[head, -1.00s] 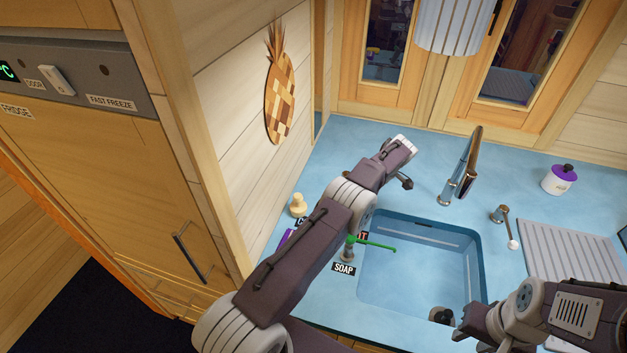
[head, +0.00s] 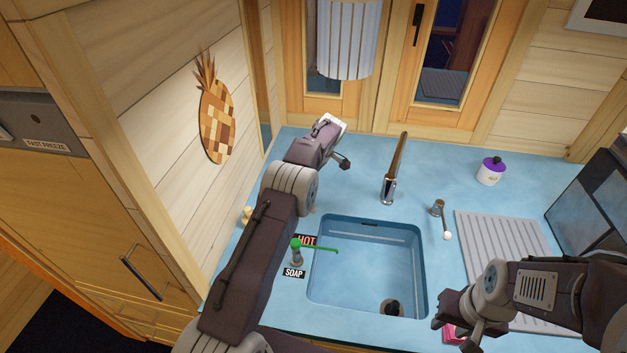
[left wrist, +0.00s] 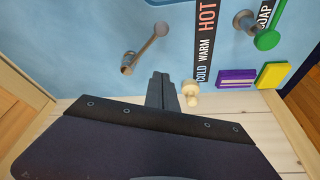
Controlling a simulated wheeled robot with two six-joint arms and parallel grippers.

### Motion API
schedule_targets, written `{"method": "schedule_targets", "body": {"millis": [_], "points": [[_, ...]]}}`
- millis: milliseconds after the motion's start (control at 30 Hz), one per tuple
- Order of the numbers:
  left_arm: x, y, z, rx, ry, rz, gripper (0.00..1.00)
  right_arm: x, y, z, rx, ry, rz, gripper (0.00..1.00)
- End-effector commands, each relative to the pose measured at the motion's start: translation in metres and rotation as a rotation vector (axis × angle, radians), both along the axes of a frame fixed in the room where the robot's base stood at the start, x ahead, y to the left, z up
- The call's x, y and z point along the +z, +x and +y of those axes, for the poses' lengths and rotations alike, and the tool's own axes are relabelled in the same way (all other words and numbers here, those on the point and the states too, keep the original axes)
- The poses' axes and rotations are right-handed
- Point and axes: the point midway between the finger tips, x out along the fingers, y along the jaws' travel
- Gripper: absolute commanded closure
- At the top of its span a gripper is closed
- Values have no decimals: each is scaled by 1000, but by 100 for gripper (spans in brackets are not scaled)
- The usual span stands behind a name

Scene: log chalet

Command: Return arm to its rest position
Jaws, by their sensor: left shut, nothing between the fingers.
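My left arm reaches over the blue counter on the left side of the sink (head: 370,262). Its left gripper (head: 343,163) is past the sink's back left corner, left of the tap (head: 390,185). In the left wrist view its dark fingers (left wrist: 160,90) are together and empty, beside a small cream knob-like thing (left wrist: 190,88). My right gripper (head: 458,325) is low at the right of the sink, near the counter's front edge. A pink thing (head: 452,333) shows partly behind it; I cannot tell whether they touch or how far its fingers are apart.
A green-topped soap dispenser (head: 297,250) stands left of the sink. A purple-and-white jar (head: 490,170) stands at the back right. A ribbed drainboard (head: 490,232) lies right of the sink. In the left wrist view, purple (left wrist: 237,77) and yellow-green (left wrist: 273,75) sponges lie near the wall.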

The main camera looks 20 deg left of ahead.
Motion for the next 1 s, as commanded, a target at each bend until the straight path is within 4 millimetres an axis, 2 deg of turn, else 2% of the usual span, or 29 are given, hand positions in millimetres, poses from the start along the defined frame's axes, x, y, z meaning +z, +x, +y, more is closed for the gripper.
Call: {"method": "schedule_targets", "body": {"millis": [200, 267, 367, 467, 600, 667, 733, 867, 1000], "points": [[0, 2, -1, -1, 0, -9, 100, -5, 0, 0, 0, 0, 0, 64], [15, 7, -1, -2, 0, -42, 100, -8, 0, 0, 0, 0, 0, 64], [54, 11, -3, -4, -1, -112, 100, -18, 0, 0, 0, 0, 0, 64], [79, -12, -8, -6, -20, -111, 100, -27, 0, 0, 0, 0, 0, 64], [89, -55, -23, -83, -67, -81, 100, -39, 0, 0, 0, 0, 0, 64], [87, -79, -30, -151, -89, -55, 100, -44, 0, 0, 0, 0, 0, 64], [78, -112, -40, -255, -119, -22, 100, -49, 0, 0, 0, 0, 0, 64], [46, -187, -60, -500, -175, 51, 100, -58, 0, 0, 0, 0, 0, 64], [3, -268, -77, -787, -226, 131, 100, -61, 0, 0, 0, 0, 0, 64]]}}
